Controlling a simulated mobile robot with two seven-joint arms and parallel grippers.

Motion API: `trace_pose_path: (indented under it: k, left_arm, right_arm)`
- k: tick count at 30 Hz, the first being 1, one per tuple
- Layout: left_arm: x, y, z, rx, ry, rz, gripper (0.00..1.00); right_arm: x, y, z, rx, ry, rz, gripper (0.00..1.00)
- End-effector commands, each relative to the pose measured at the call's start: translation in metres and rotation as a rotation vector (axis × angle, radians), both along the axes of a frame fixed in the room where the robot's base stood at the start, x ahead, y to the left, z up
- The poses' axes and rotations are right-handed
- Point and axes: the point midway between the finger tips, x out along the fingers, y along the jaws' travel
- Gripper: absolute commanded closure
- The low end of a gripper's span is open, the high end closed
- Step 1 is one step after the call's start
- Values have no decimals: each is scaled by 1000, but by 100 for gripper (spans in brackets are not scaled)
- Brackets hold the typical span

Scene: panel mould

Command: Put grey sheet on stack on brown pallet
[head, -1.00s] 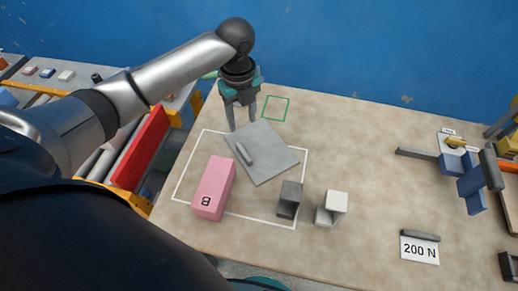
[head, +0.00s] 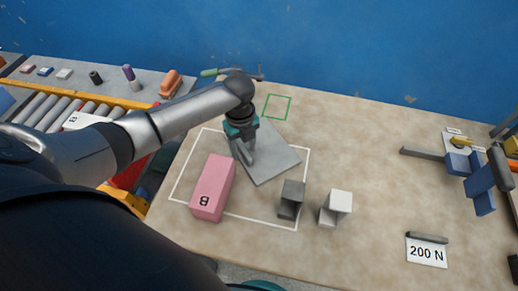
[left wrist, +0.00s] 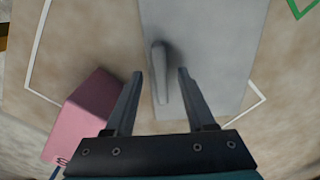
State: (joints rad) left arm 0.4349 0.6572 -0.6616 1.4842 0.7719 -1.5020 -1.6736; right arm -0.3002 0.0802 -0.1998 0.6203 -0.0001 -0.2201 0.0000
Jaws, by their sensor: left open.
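The grey sheet (head: 276,156) lies flat on the tan table inside a white outline, with a raised bar handle on its left part. It also shows in the left wrist view (left wrist: 215,45), where its handle (left wrist: 160,60) stands upright in the picture. My left gripper (head: 247,157) is over the handle and hides most of it in the head view. In the left wrist view its two open fingers (left wrist: 160,74) stand on either side of the handle, apart from it. I see no brown pallet or stack that I can make out. My right gripper is out of view.
A pink block (head: 212,187) stands left of the sheet. A dark grey block (head: 291,197) and a pale block (head: 336,206) stand to its lower right. A green outline (head: 277,106) lies behind it. The table's middle right is clear; a roller conveyor (head: 60,110) runs at left.

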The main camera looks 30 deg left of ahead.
Motion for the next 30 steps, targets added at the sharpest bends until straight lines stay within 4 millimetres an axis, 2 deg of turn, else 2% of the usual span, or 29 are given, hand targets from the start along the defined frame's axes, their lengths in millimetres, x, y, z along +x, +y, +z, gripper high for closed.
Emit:
trace_pose_path:
  k: [5,20,30]
  left_arm:
    - [0,0,0,0,-1,0,45]
    - [1,0,1,0,-1,0,100]
    - [1,0,1,0,-1,0,100]
  right_arm:
    - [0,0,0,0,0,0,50]
    - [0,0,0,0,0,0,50]
    - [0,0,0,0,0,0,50]
